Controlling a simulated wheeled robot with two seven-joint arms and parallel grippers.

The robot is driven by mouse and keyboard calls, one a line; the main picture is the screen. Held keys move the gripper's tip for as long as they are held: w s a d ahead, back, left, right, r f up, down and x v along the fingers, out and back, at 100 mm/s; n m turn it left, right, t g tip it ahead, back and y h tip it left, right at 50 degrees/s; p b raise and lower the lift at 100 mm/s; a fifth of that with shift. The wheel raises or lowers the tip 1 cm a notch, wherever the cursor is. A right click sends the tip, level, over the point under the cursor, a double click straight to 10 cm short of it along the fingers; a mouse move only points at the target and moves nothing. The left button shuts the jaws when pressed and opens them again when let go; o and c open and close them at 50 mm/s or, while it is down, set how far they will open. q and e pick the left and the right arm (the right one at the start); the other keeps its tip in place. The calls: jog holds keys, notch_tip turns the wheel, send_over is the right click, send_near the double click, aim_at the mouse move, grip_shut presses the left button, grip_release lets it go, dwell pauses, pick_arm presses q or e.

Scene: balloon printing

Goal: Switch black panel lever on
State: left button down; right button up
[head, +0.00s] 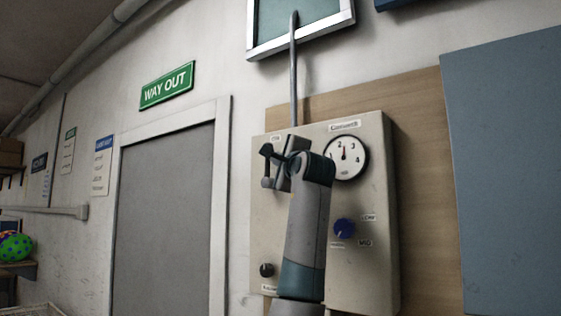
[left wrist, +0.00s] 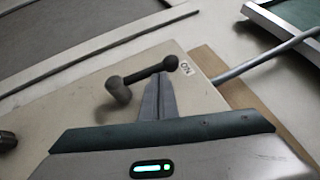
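The beige control panel (head: 367,268) is mounted on the wall, and part of it shows in the left wrist view (left wrist: 75,115). The panel lever (left wrist: 140,75) is a dark bar with a thick grey knob at one end; its other end lies beside the ON label (left wrist: 187,68). In the head view the lever's knob (head: 267,183) shows at the panel's upper left, partly covered by my gripper. My left gripper (head: 284,170) is at the lever; its fingers (left wrist: 158,97) are together, with their tips right by the bar. I cannot tell whether they touch it. My right gripper is out of view.
A round dial (head: 346,157), a blue knob (head: 344,228) and a dark knob (head: 266,270) are on the panel. A grey door (head: 163,220) is to the left.

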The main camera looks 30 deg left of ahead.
pick_arm(q)
jog(key=shift+a+r, duration=0.15)
jog(key=shift+r, duration=0.15)
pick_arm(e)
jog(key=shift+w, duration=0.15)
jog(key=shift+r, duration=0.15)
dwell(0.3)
